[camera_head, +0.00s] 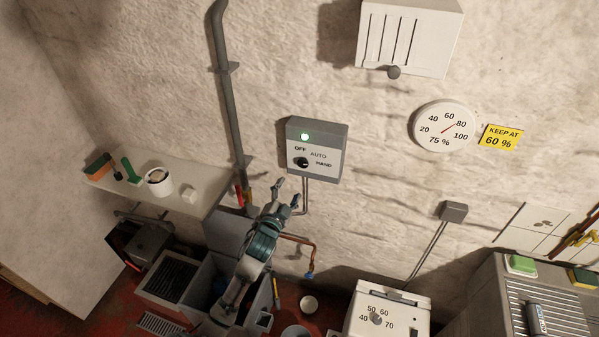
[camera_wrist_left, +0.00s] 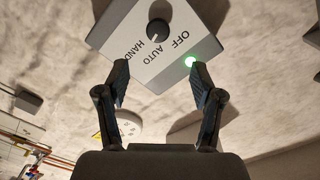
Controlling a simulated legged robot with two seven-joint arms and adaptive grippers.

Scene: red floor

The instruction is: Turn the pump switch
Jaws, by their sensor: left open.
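The pump switch box (camera_head: 332,154) is a grey box with a white face on the wall, marked OFF, AUTO and HAND. A green lamp (camera_head: 304,137) glows on it. Its black round knob (camera_head: 302,162) also shows in the left wrist view (camera_wrist_left: 158,30), where its white mark appears to point toward the AUTO–HAND side. My left gripper (camera_head: 287,191) is open and empty, below and slightly left of the box. In the left wrist view its two fingers (camera_wrist_left: 160,82) stand apart, with the box beyond them and the knob above the fingertips. My right gripper is not in view.
A shelf (camera_head: 215,182) with a white mug (camera_head: 158,181) is at the left. A grey pipe (camera_head: 227,100) runs up the wall. A copper pipe (camera_head: 302,241) lies beside my left arm. A dial unit (camera_head: 390,300) stands low at right.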

